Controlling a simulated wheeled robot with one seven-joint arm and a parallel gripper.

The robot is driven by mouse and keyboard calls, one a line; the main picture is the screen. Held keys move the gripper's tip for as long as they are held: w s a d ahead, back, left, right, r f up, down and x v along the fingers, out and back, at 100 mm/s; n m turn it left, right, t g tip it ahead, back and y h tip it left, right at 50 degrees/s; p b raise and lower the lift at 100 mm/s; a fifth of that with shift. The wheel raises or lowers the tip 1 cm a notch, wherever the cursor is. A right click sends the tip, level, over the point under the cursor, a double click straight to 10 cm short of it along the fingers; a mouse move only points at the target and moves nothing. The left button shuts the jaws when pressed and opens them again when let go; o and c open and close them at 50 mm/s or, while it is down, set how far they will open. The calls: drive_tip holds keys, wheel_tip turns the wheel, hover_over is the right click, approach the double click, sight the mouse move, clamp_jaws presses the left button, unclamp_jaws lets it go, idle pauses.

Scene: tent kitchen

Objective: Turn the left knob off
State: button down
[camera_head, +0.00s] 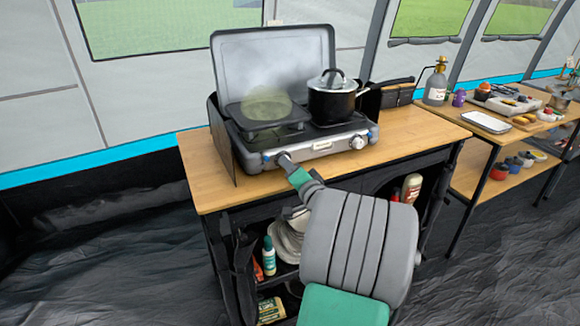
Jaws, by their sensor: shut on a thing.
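A grey two-burner camping stove (325,148) with its lid raised stands on the wooden table. My gripper (283,157) is at the left end of the stove's front panel, shut on the left knob. The gripper hides most or all of that knob, so its angle cannot be read. The right knob (358,142) shows uncovered near the right end of the panel. A pale yellow-green translucent round shape (266,103) shows over the dark flat pan (250,119) on the left burner; what it is cannot be told.
A black lidded pot (332,103) stands on the right burner. A gas cylinder (436,86) is to the right of the stove. The wooden table (430,130) has free room in front of the cylinder. Shelves below hold bottles and plates. A second table with trays stands farther right.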

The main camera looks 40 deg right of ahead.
idle(0.3)
drive_tip(key=c, duration=1.1)
unclamp_jaws()
drive_tip(key=shift+o, duration=0.2)
drive_tip(key=shift+s, duration=0.1)
